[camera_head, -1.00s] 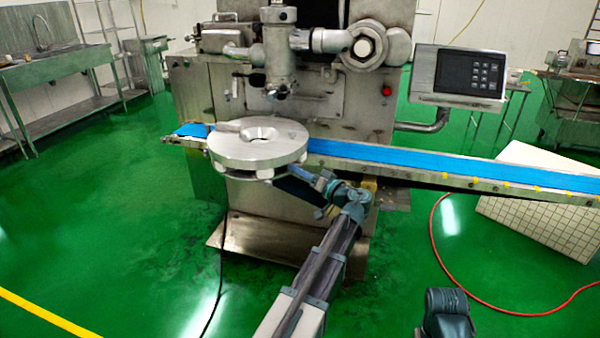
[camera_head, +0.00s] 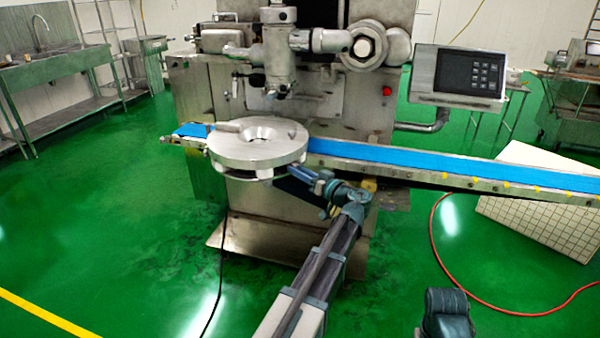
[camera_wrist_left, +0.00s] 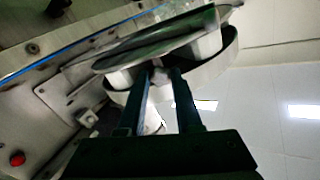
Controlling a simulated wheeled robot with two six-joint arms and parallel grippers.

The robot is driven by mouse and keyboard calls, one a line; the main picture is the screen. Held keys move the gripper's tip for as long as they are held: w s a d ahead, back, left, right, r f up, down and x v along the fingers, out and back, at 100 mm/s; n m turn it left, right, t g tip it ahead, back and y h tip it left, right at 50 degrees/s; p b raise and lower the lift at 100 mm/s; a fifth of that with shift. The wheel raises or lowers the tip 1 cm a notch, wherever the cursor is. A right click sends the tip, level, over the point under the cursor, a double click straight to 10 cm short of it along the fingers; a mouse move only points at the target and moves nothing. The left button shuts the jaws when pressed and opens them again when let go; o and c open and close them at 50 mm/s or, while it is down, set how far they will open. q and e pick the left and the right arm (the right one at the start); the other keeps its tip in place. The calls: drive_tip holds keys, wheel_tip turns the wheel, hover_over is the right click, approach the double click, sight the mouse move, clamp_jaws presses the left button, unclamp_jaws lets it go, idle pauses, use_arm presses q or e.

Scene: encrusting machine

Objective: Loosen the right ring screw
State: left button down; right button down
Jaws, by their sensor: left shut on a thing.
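The round steel ring disc (camera_head: 250,153) with a hole in its middle stands above the blue belt, in front of the machine; its underside shows in the left wrist view (camera_wrist_left: 150,45). My left gripper (camera_wrist_left: 162,76) reaches under the disc's right side from the front right; in the head view its fingertips are hidden below the rim. In the left wrist view its two dark fingers are shut on a small pale knob, likely the right ring screw (camera_wrist_left: 160,75), just under the disc. The screw's details are too dark and blurred to tell. My right gripper is out of view; only part of that arm shows at the bottom right.
The blue conveyor belt (camera_head: 430,167) runs behind the disc to the right. The filling head (camera_head: 280,60) hangs above the disc. A control panel (camera_head: 458,76) stands at the upper right. A red hose (camera_head: 437,245) lies on the open green floor.

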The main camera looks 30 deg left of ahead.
use_arm(q)
drive_tip(key=c, duration=0.6)
unclamp_jaws()
drive_tip(key=shift+d, duration=0.1)
drive_tip(key=v, duration=1.3)
drive_tip(key=shift+d, duration=0.4)
